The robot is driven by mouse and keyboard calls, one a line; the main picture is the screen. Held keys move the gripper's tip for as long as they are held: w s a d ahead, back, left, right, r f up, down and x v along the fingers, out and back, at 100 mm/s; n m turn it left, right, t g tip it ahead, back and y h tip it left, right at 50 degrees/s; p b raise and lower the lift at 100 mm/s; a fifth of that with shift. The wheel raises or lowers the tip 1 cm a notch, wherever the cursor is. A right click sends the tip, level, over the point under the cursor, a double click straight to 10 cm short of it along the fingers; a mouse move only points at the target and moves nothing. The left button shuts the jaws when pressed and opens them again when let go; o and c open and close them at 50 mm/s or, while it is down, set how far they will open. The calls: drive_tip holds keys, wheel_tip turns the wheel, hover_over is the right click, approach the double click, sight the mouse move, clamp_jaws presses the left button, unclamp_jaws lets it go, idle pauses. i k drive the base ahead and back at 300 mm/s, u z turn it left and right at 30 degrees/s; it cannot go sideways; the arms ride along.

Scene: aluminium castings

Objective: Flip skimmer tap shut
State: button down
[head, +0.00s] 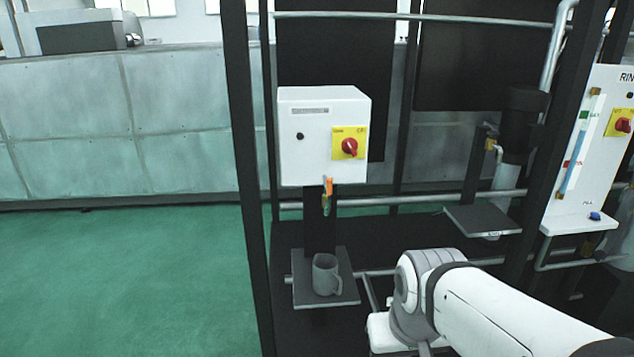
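A small brass-coloured tap (491,144) sits on a dark upright right of centre, with a pale bent piece beside it, above a grey plate (483,221). A small blue handle (595,216) lies at the ledge of the white panel on the right. No label readable here says which is the skimmer tap, and the handle positions are too small to judge. My white arm (500,305) reaches in from the lower right to a grey joint. My gripper's fingers do not show.
A white switch box (305,150) with a red knob (349,147) hangs on the dark frame, with an orange-tagged item (328,190) under it. A grey mug (325,275) stands on a lower plate (345,297). A dark post (250,200) stands left; green floor beyond is clear.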

sight(329, 180)
drive_tip(key=u, duration=0.1)
drive_tip(key=i, duration=1)
drive_tip(key=z, duration=0.05)
